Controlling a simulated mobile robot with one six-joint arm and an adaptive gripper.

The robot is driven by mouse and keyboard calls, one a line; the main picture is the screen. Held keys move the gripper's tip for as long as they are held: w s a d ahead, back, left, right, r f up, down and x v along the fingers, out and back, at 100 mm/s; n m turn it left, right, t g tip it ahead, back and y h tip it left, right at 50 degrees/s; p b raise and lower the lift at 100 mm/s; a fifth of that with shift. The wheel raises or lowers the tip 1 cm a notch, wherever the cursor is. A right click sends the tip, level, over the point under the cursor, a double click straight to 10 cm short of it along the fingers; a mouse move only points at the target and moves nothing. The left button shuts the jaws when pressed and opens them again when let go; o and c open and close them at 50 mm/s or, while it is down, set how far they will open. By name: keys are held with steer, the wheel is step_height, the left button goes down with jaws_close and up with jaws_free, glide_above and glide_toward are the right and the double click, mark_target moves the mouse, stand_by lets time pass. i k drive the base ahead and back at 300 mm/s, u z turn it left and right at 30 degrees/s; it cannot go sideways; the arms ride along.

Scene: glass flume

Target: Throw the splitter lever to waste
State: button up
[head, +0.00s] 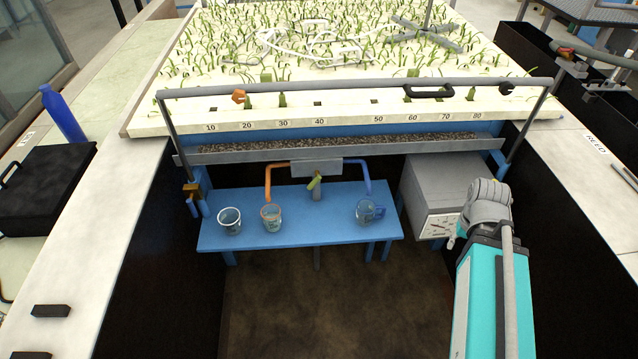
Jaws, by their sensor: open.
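The splitter is a grey box (316,168) under the middle of the gravel trough. A short yellow-green lever (314,183) stands at its front, slightly tilted, with its upper end toward the right. An orange pipe (268,180) leaves the box on the left and bends down above a clear beaker (271,217). A blue pipe (369,178) leaves on the right and bends down above a clear jug (366,212). I cannot read which side is waste. My arm is at the lower right, apart from the lever; I cannot make out my gripper's fingers.
A blue bench (300,245) carries the vessels, with another beaker (229,221) at its left. A grey cabinet (437,190) stands between the bench and my arm. A grey rail (350,87) crosses above the trough. The floor (300,310) before the bench is clear between dark side walls.

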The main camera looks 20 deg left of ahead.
mark_target(318, 177)
steer(key=k, duration=1)
steer(key=u, duration=0.85)
steer(key=i, duration=1)
steer(key=z, duration=0.05)
